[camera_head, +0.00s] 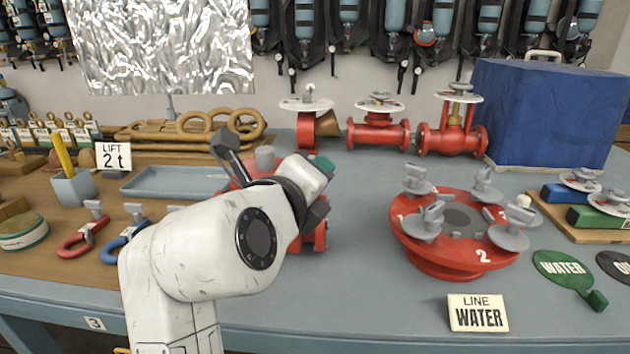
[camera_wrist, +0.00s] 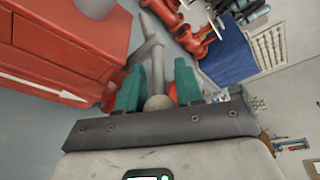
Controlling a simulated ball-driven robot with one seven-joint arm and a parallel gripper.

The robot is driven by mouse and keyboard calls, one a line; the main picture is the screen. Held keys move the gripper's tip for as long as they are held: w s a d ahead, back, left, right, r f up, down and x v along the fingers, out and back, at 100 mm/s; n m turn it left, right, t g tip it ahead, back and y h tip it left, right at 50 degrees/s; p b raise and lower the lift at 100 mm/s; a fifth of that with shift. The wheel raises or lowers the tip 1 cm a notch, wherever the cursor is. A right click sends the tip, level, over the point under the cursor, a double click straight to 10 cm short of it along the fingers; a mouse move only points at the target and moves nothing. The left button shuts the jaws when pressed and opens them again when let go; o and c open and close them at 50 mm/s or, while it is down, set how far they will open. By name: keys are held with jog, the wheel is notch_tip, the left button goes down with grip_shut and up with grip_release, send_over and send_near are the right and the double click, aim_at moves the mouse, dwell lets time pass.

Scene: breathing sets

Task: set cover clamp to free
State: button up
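In the wrist view, my gripper (camera_wrist: 157,78) has its two teal fingers parted on either side of a grey lever (camera_wrist: 157,68) with a round ball end (camera_wrist: 158,103). The ball nearly fills the gap; I cannot tell whether both fingers press on it. The lever runs to grey metal beside a red housing (camera_wrist: 70,40) marked with a white arrow. This looks like the cover clamp, but its setting is unclear. In the head view, my white arm hides much of the red housing (camera_head: 318,232); a grey knob (camera_head: 264,157) shows above it.
A red round manifold (camera_head: 440,262) with several grey handles stands to the right, behind a LINE WATER sign (camera_head: 478,313). Red valves (camera_head: 378,133) and a blue covered box (camera_head: 545,110) stand at the back. A blue tray (camera_head: 170,182) and shackles (camera_head: 85,237) lie left.

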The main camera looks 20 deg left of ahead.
jog(key=shift+o, duration=1.4)
jog(key=shift+a+r, duration=0.1)
jog(key=shift+r, duration=0.05)
jog(key=shift+o, duration=0.2)
jog(key=b+v, duration=0.1)
jog(key=v, duration=0.9)
jog(key=shift+s, duration=0.4)
